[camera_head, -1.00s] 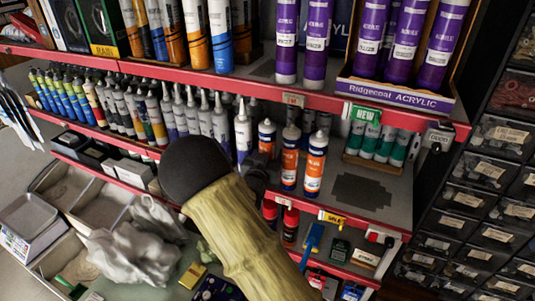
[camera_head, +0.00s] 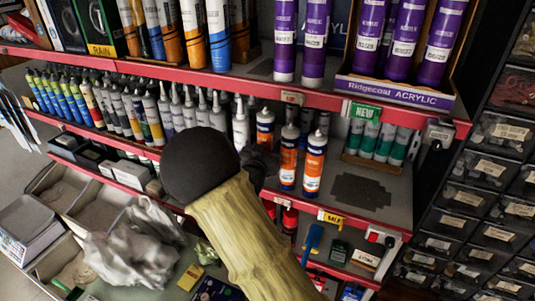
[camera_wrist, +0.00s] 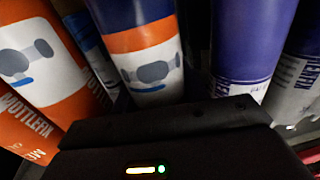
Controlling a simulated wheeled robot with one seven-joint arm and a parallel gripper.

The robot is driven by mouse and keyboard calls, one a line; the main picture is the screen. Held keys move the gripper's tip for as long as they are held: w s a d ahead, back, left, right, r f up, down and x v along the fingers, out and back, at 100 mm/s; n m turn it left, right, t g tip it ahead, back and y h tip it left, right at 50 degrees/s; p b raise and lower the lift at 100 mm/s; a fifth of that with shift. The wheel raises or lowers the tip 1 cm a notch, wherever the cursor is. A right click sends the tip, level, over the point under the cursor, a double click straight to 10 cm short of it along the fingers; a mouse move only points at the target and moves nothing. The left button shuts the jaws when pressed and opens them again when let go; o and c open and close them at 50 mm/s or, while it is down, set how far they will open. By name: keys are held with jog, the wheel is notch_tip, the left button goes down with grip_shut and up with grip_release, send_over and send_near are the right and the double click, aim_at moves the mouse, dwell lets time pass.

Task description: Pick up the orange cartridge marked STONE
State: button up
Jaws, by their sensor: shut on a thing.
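Three orange, white and blue cartridges with nozzles are grouped on the middle shelf in the head view. My gripper (camera_head: 258,162) is shut at the leftmost orange cartridge (camera_head: 265,132), which sits higher than before. My arm hides its lower part and most of the gripper. The other orange cartridges (camera_head: 289,160) and (camera_head: 314,165) stand upright just to the right. In the wrist view an orange, white and blue cartridge (camera_wrist: 145,55) is directly ahead of the gripper's dark body. The word STONE is not legible on any of them. A neighbouring orange cartridge (camera_wrist: 35,60) reads MOTTLEFIX.
Purple-blue cartridges (camera_wrist: 245,45) stand close on the right in the wrist view. Grey nozzled tubes (camera_head: 203,112) crowd the shelf to the left. Green-and-grey tubes (camera_head: 380,143) stand at right. The red-edged upper shelf (camera_head: 330,102) with purple tubes is close overhead. Bare shelf lies at right front.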

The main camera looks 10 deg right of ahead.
jog(key=b+v, duration=0.3)
jog(key=v, duration=1.5)
jog(key=shift+r+b, duration=0.35)
jog(key=shift+b, duration=0.05)
